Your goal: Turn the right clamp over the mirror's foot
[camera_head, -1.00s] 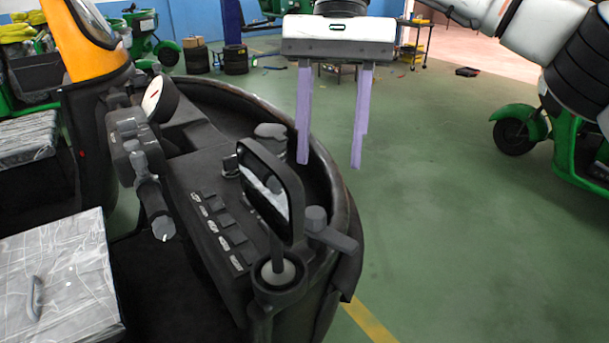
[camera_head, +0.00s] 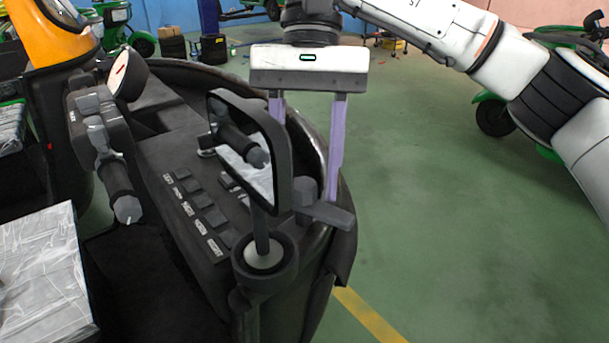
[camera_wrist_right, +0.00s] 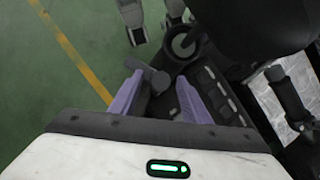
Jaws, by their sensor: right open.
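The mirror (camera_head: 250,150) stands upright on a stalk in a round dark foot (camera_head: 265,255) at the rim of the rickshaw's front panel. The right clamp (camera_head: 325,210), a grey lever with a knob, sits just right of the mirror, its arm pointing right, away from the foot. It also shows in the right wrist view (camera_wrist_right: 150,75). My right gripper (camera_head: 305,185) points down with its pale purple fingers open. In the right wrist view its fingertips (camera_wrist_right: 160,80) are on either side of the clamp's knob end; contact is unclear. The mirror hides one finger in the head view.
A grey handlebar grip (camera_head: 118,190) and a round gauge (camera_head: 130,75) are to the left. A row of switches (camera_head: 200,210) lies on the panel beside the mirror. The green floor (camera_head: 430,210) to the right is clear.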

